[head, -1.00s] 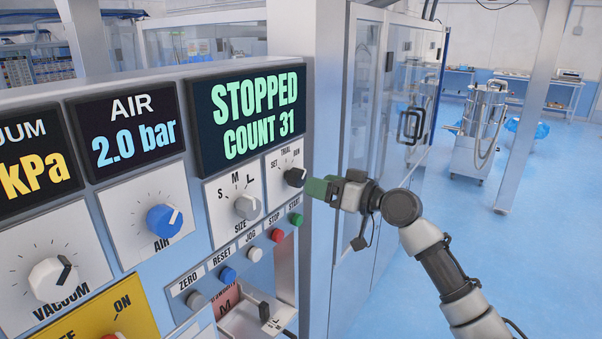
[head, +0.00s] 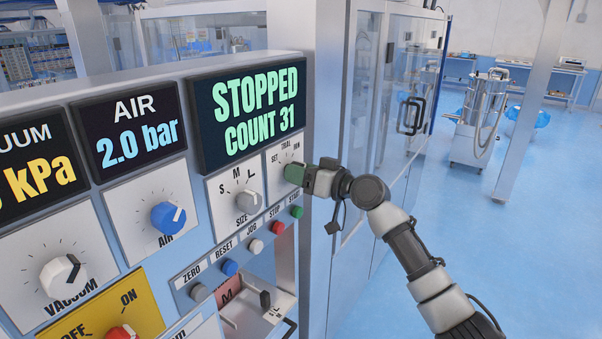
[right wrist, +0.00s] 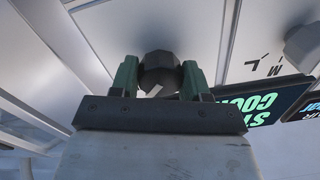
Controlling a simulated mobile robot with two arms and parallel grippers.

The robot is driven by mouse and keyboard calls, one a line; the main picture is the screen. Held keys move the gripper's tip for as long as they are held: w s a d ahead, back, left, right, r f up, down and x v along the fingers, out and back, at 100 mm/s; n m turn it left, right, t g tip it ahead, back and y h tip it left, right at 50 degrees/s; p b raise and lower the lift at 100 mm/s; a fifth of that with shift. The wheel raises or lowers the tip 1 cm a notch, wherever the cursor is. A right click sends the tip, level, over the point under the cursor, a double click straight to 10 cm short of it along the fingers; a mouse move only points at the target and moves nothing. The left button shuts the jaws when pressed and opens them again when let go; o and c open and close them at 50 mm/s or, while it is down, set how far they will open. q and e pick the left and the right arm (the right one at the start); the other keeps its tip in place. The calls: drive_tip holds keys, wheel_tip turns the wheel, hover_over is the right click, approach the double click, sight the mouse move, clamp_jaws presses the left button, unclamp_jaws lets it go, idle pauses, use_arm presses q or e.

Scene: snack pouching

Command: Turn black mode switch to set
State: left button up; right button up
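The black mode switch (right wrist: 160,70) is a dark faceted knob with a light pointer mark. In the right wrist view it sits between the two green fingers of my right gripper (right wrist: 160,80), one finger on each side. Whether the fingers press on it is hard to tell. In the head view my right gripper (head: 294,174) is at the mode panel (head: 280,160), marked SET, TRIAL and RUN, and its green fingers hide the knob. The knob's pointer direction cannot be read there. My left gripper is not in view.
The grey SIZE knob (head: 248,201) is just left of the mode panel. STOP (head: 278,228) and START (head: 296,212) buttons lie close below my gripper. A display (head: 247,112) above reads STOPPED, COUNT 31. Free floor lies to the right.

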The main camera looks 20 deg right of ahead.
drive_tip(key=shift+c, duration=0.4)
drive_tip(key=shift+f+b, duration=0.2)
drive_tip(key=shift+b, duration=0.4)
drive_tip(key=n+b, duration=0.6)
drive_tip(key=b, duration=0.3)
drive_tip(key=shift+f+n+b, duration=0.1)
drive_tip(key=shift+n+b, duration=0.2)
drive_tip(key=shift+b, duration=0.1)
drive_tip(key=shift+n+b, duration=0.4)
drive_tip(key=n+b, duration=0.2)
drive_tip(key=n, duration=0.2)
drive_tip(key=shift+b, duration=0.35)
drive_tip(key=n, duration=0.3)
drive_tip(key=shift+r+h+b, duration=0.2)
drive_tip(key=shift+h+b, duration=0.1)
drive_tip(key=shift+b, duration=0.1)
drive_tip(key=shift+n+b, duration=0.35)
drive_tip(key=shift+n, duration=1.25)
